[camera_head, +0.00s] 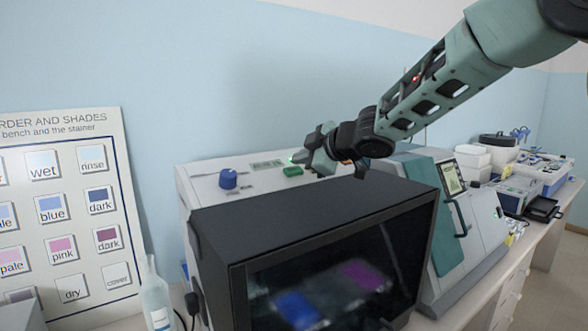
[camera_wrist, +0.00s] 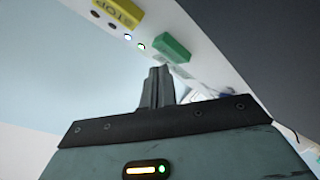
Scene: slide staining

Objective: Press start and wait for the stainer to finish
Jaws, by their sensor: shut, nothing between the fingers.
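The stainer (camera_head: 215,222) is a pale machine with a black windowed hood (camera_head: 300,205) in front. Blurred blue and magenta shapes show behind its dark window. Its top panel carries a blue knob (camera_head: 228,179), a small display (camera_head: 267,164) and a green button (camera_head: 292,171). In the wrist view the green button (camera_wrist: 172,48) lies just beyond my fingertips, near a yellow STOP block (camera_wrist: 118,14). My gripper (camera_head: 312,160) is shut and empty, just right of the green button. Its closed fingers (camera_wrist: 158,72) point toward the panel. I cannot tell whether they touch the button.
A board of labelled shade cards (camera_head: 70,200) stands at the left, with a clear bottle (camera_head: 155,295) before it. A second teal and white machine (camera_head: 450,220) stands close on the right. White boxes (camera_head: 473,160) and other equipment fill the far bench.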

